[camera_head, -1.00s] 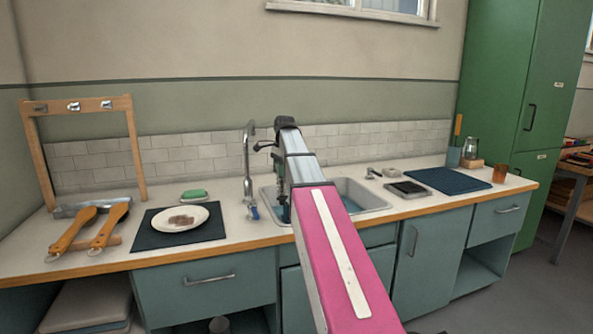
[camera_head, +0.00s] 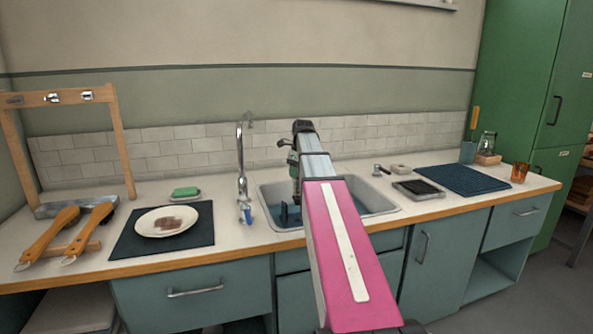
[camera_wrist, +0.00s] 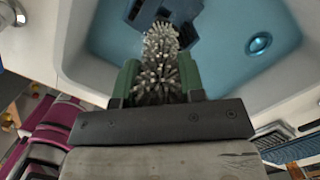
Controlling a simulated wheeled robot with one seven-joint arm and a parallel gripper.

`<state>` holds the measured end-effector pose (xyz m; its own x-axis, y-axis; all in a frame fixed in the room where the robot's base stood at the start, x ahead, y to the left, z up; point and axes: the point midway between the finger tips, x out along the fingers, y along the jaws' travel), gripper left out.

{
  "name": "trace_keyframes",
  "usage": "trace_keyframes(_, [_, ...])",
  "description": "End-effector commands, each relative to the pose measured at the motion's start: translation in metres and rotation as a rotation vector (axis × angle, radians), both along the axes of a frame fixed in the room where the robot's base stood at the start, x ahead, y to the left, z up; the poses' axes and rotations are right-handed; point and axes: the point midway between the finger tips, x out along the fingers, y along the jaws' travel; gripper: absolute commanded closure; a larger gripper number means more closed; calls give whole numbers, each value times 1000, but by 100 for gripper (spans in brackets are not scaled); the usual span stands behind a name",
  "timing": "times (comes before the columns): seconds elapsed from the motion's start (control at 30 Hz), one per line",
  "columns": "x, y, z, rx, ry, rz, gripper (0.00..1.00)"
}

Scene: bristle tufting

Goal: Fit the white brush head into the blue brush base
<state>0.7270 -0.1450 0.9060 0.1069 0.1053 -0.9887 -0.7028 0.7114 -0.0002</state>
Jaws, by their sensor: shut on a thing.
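My gripper (camera_wrist: 158,68) has green fingers and is shut on the white brush head (camera_wrist: 160,48), whose pale bristles stick out between and past the fingertips. A dark blue part, seemingly the blue brush base (camera_wrist: 178,12), lies just beyond the brush head in the wrist view, over the sink. The brush head overlaps it in the picture; I cannot tell whether they touch. In the head view my gripper hangs over the left part of the sink, mostly hidden by my arm. A dark blue shape (camera_head: 288,219) shows below it in the basin.
The sink (camera_head: 372,206) has a tall faucet (camera_head: 241,165) on its left. A plate (camera_head: 168,221) on a dark mat, a green sponge (camera_head: 185,191) and wooden-handled brushes (camera_head: 50,238) lie further left. A blue mat (camera_head: 463,181) and glass jar (camera_head: 487,143) are to the right.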

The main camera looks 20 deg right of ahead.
Motion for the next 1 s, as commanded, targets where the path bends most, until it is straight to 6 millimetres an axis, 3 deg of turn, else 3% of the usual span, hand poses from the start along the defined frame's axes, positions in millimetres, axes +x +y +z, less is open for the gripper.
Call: trace_keyframes(1.0, [0, 0, -69, 0, 1, 3, 100])
